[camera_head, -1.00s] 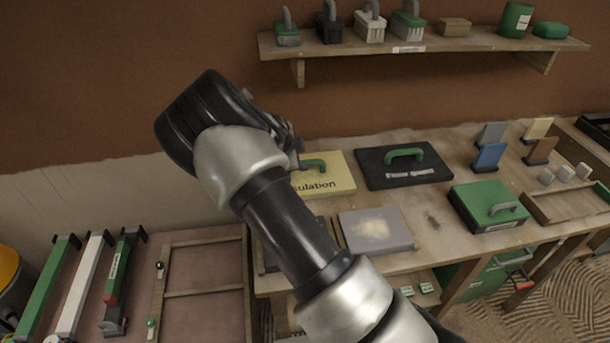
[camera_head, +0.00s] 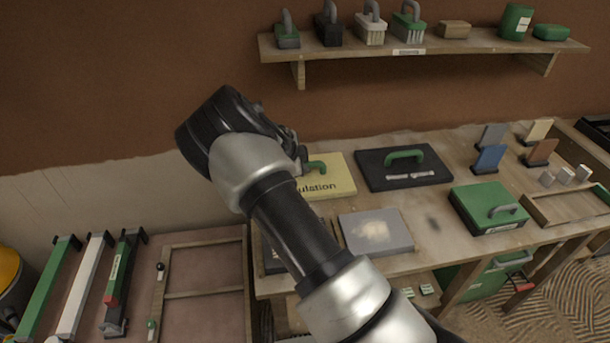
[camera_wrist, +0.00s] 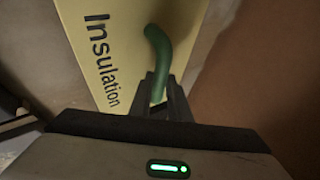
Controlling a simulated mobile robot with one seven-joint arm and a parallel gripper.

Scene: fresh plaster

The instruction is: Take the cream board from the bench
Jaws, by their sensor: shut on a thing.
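The cream board (camera_head: 333,180) lies at the back left of the bench (camera_head: 440,217), partly hidden by my arm. It has a green handle (camera_head: 317,167) and dark lettering, read as "Insulation" in the wrist view, where the board (camera_wrist: 112,45) fills the upper middle. My gripper (camera_wrist: 160,92) is shut on the lower end of the green handle (camera_wrist: 161,52) in the wrist view. In the head view the gripper (camera_head: 303,160) is mostly hidden behind my wrist. I cannot tell whether the board is clear of the bench top.
A black board (camera_head: 403,176) with a green handle lies just right of the cream board. A grey board (camera_head: 376,231) lies in front, and a green case (camera_head: 488,208) at the right. A wall shelf (camera_head: 430,47) with brushes and tubs hangs above.

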